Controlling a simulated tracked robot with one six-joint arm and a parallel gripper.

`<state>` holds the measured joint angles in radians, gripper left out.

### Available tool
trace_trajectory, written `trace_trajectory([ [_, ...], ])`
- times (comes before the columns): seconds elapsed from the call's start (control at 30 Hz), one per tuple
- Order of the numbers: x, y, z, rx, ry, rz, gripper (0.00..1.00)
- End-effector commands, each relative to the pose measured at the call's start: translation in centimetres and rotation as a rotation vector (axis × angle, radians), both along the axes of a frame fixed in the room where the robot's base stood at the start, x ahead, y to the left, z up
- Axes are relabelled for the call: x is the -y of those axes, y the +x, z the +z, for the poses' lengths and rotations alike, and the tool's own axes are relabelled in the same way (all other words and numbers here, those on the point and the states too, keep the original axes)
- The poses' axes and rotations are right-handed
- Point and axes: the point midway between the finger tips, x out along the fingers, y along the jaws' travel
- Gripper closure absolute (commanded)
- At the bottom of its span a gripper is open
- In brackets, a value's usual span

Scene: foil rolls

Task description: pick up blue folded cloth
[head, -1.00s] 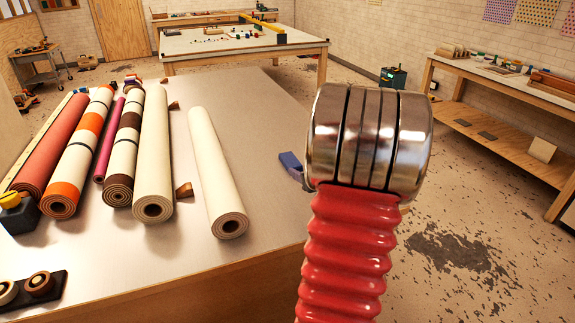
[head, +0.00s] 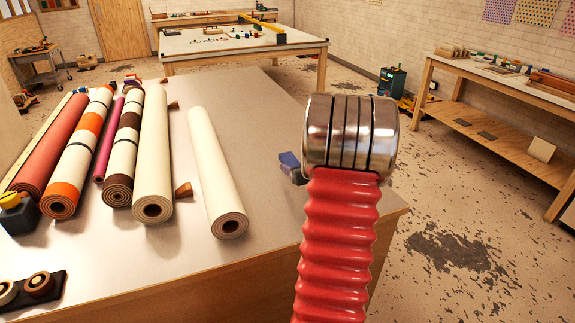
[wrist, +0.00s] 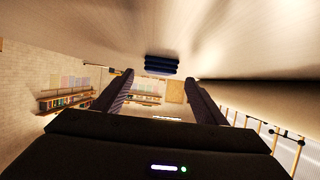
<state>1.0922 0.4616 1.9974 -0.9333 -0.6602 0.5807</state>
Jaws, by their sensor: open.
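The blue folded cloth (wrist: 162,65) shows in the wrist view as a small dark blue stack of layers on the table surface, straight beyond my fingers and between their lines. In the head view a small blue shape (head: 289,160), likely the same cloth, lies near the table's right edge, partly hidden by my arm. My gripper (wrist: 158,78) is open in the wrist view, its two dark fingers spread wide with nothing between them. The cloth appears a little apart from the fingertips. My gripper is mostly hidden behind my arm in the head view.
A cream roll (head: 217,175) lies left of the cloth, and several more rolls (head: 153,150) lie farther left. A small brown wedge (head: 184,190) sits between rolls. The metal tabletop (head: 255,120) is clear behind the cloth; its edge is close on the right.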

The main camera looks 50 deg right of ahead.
Motion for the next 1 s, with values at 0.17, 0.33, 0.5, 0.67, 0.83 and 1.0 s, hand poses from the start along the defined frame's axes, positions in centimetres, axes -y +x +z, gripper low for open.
trace_trajectory([
  [0.17,0.5,0.9,-0.3,-0.001,0.001,0.001,0.34],
  [0.33,1.5,2.7,-0.9,0.000,0.000,0.002,0.34],
  [0.5,2.3,4.0,-1.6,-0.001,0.001,0.001,0.34],
  [0.67,2.5,4.3,-1.7,0.000,0.000,0.000,0.34],
  [0.83,2.4,4.3,-1.7,0.000,0.000,0.001,0.34],
  [1.0,2.4,4.3,-1.7,0.000,0.000,0.001,0.34],
])
